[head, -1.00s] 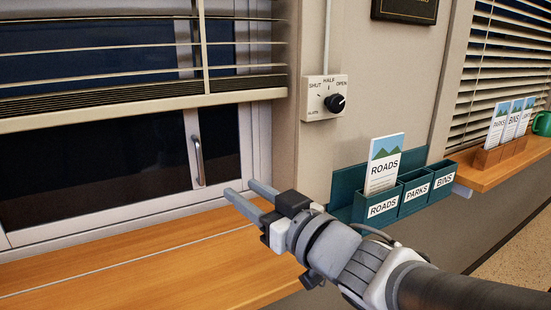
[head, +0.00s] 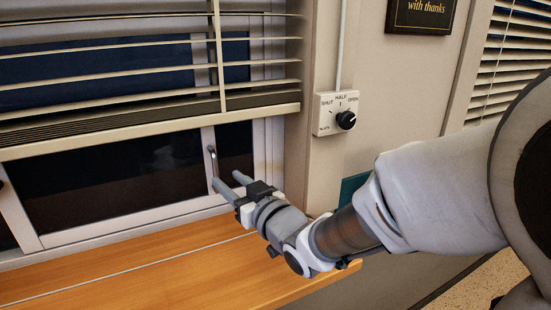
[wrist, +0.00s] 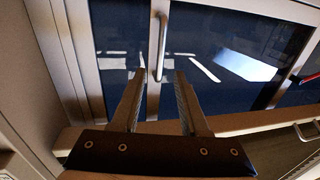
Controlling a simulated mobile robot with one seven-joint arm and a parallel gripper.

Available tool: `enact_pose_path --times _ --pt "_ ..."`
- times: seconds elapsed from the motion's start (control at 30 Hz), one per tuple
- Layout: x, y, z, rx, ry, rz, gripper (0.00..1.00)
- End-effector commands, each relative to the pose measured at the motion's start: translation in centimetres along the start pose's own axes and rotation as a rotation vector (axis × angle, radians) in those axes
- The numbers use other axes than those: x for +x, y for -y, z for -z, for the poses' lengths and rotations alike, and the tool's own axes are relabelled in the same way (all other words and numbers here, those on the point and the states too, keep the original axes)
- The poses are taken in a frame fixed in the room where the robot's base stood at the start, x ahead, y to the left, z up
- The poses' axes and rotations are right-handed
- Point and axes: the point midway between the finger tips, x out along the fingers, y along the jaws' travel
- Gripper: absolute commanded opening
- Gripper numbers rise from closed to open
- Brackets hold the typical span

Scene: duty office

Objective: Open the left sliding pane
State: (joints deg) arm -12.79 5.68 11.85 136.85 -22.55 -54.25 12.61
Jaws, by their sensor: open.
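The left sliding pane (head: 110,168) is a dark glass pane in a pale frame, below the blind. A slim upright metal handle (head: 212,160) is on the stile at its right edge. A narrower dark pane (head: 237,143) shows right of that stile. My gripper (head: 228,178) is open and empty, its fingertips just below and right of the handle in the head view. In the wrist view, the handle (wrist: 161,47) lines up between my open fingers (wrist: 160,85), beyond their tips. I cannot tell whether they touch it. The handle's lower end is partly hidden in the head view.
A slatted blind (head: 110,90) covers the window's upper part. A wall box with a black knob (head: 346,120) is right of the window. A teal holder (head: 352,186) is mostly hidden behind my arm.

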Motion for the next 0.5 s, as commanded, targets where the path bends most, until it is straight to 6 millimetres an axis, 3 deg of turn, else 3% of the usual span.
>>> enact_pose_path --times 0.2,0.5 --pt "3.8 0.1 0.0 0.001 0.000 0.002 0.44" --pt "5.7 0.0 0.0 0.000 0.001 0.000 0.44"
